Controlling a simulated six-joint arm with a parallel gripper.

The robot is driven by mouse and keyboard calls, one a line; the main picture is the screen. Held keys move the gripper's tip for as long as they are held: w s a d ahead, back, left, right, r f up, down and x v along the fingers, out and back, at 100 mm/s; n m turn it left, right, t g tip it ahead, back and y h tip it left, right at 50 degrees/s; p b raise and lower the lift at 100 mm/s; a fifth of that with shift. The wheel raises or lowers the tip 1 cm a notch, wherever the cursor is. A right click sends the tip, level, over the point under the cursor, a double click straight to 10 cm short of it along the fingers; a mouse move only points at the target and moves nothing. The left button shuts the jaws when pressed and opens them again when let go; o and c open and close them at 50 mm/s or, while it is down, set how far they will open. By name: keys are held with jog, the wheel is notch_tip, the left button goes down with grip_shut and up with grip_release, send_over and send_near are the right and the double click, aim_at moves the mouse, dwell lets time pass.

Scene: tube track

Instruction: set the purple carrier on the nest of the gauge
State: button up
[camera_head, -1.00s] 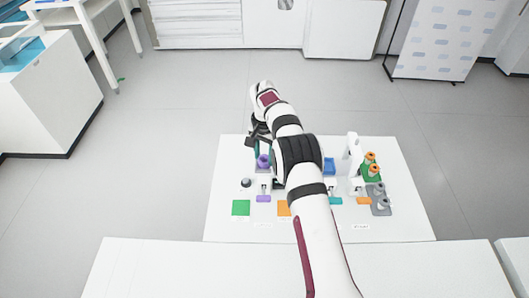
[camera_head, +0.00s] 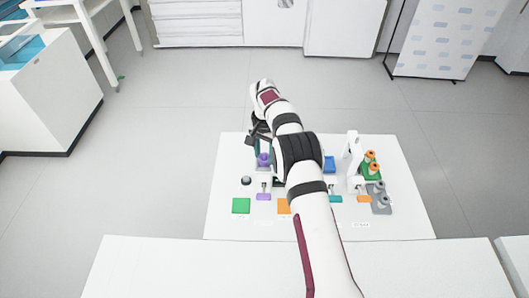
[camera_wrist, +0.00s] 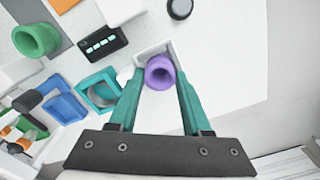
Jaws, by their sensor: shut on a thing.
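The purple carrier (camera_wrist: 160,73) is a short, hollow, cup-like piece between the fingertips of my gripper (camera_wrist: 159,78) in the wrist view. The two teal fingers are shut on it from both sides. A pale square-edged bracket (camera_wrist: 150,50) lies right behind the carrier. I cannot tell whether the carrier rests on it or is held above it. In the head view the purple carrier (camera_head: 263,159) shows just below my gripper, at the left of the white board. A black box with small lit marks (camera_wrist: 103,41) is nearby; I cannot tell whether it belongs to the gauge.
A dark round knob (camera_head: 246,180) stands left of a purple tab (camera_head: 263,197). A green ring (camera_wrist: 37,38), teal tray (camera_wrist: 98,94) and blue tray (camera_wrist: 66,108) lie nearby. Orange-topped pieces (camera_head: 371,155) stand at right.

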jog(key=o, duration=1.1)
jog(key=shift+f, duration=0.1)
jog(key=shift+d, duration=0.1)
notch_tip(320, 180, up, 16)
jog(key=shift+f, duration=0.1)
